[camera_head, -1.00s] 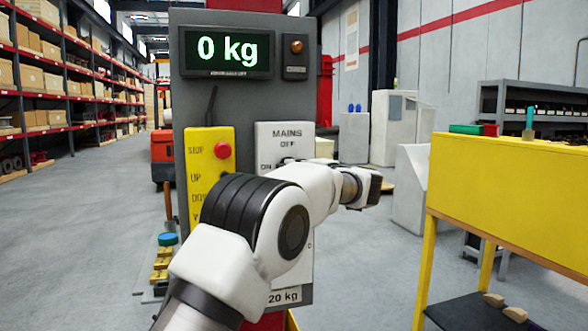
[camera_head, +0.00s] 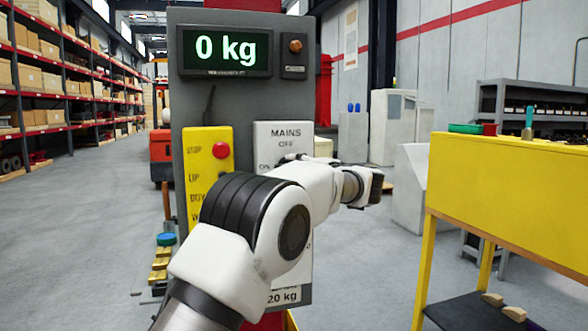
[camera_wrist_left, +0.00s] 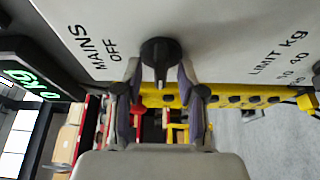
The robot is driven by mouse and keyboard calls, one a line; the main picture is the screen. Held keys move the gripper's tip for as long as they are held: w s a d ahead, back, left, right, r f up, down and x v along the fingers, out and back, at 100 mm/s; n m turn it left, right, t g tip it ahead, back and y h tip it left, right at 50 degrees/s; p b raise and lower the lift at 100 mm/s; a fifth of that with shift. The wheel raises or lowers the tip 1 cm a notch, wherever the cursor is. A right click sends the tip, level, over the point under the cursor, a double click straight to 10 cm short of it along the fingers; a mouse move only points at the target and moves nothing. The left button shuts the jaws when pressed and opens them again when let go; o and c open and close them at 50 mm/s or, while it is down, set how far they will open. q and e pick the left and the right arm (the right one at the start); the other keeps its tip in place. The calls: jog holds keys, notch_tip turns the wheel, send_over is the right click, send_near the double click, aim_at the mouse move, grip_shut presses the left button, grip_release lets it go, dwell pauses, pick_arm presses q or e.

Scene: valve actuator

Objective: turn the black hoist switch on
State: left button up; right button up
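The black hoist switch (camera_wrist_left: 160,52) is a rotary knob on the pale MAINS panel (camera_wrist_left: 215,30). In the left wrist view its bar points down the picture, between my fingers. My left gripper (camera_wrist_left: 159,75) is open, with one fingertip on each side of the knob. I cannot tell whether the fingertips touch it. In the head view the MAINS panel (camera_head: 285,132) shows its upper part, with "OFF" under "MAINS". My left arm covers its middle and hides most of the switch and gripper. My right gripper is not in view.
The grey column (camera_head: 240,105) carries a display (camera_head: 226,50) reading 0 kg and an orange lamp (camera_head: 295,46). A yellow control box (camera_head: 197,165) with a red button (camera_head: 221,150) is left of the panel. A yellow bench (camera_head: 500,195) stands at right. Open floor lies between.

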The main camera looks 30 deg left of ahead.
pick_arm(q)
jog(key=v, duration=1.1)
jog(key=shift+d, duration=0.25)
